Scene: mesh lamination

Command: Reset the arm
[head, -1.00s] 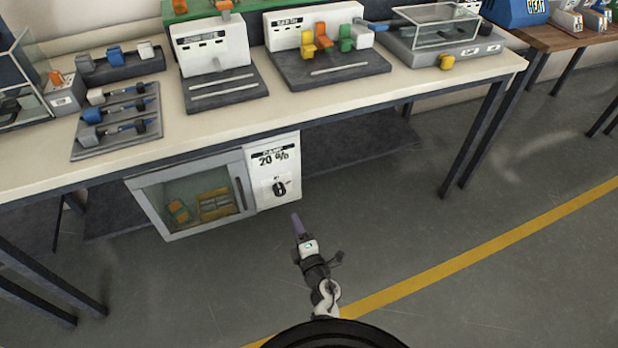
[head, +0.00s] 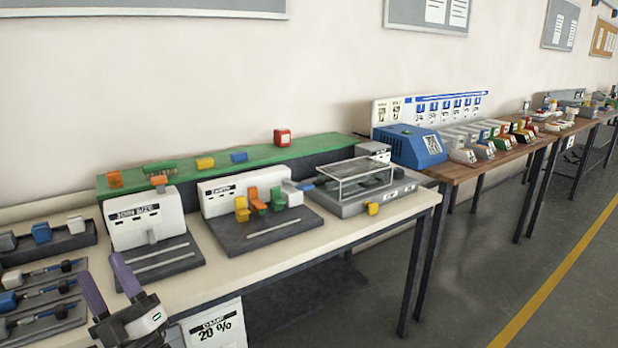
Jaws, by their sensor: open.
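My gripper (head: 110,283) shows at the lower left of the head view, with two purple fingers spread apart and nothing between them. It is in front of the near edge of the cream-topped bench (head: 290,262). It overlaps the bench's left part in the picture, and I cannot tell its exact distance from the bench. The rest of my arm is cut off by the bottom edge of the picture.
Two white-backed stations (head: 145,218) (head: 250,190) and a clear-lidded grey unit (head: 360,198) stand on the bench. Tool trays (head: 40,312) lie at left. A wooden table (head: 470,171) with a blue box (head: 408,146) stands to the right. Floor (head: 480,262) at right is clear.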

